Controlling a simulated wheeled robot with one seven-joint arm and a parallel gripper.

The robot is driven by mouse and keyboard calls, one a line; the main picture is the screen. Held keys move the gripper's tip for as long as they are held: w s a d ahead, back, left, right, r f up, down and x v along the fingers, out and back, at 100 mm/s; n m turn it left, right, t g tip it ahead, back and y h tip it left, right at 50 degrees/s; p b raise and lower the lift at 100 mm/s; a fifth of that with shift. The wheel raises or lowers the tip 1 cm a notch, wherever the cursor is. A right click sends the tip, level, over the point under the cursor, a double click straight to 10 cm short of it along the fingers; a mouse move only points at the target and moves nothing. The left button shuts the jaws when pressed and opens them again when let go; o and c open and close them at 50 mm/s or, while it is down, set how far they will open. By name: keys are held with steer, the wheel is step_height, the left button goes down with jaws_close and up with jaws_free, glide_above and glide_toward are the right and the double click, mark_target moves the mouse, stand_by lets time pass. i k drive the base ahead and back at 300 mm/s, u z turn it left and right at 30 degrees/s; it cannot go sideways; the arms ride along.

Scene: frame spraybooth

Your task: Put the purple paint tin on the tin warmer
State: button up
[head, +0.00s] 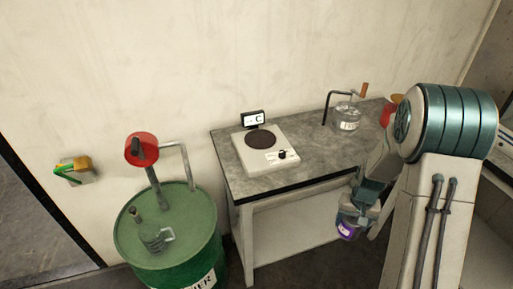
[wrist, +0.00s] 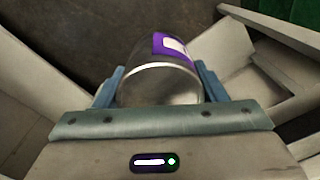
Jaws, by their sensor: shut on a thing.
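The purple paint tin (head: 346,230) is a metal can with a purple and white label. My gripper (head: 352,215) is shut on it and holds it in front of the bench, below the level of the bench top. In the wrist view the tin (wrist: 160,82) sits between the two blue fingers of my gripper (wrist: 160,88), its metal end towards the camera.
The grey bench (head: 235,175) stands against the wall. A glass jar (head: 347,117) with a bent black tube and a red container (head: 388,112) stand further right on it. A green drum (head: 190,240) with a red-topped pump stands left of the bench.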

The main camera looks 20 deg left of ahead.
mark_target(261, 139)
steer(key=z, duration=1.55)
steer(key=i, duration=0.95)
steer(key=u, duration=2.85)
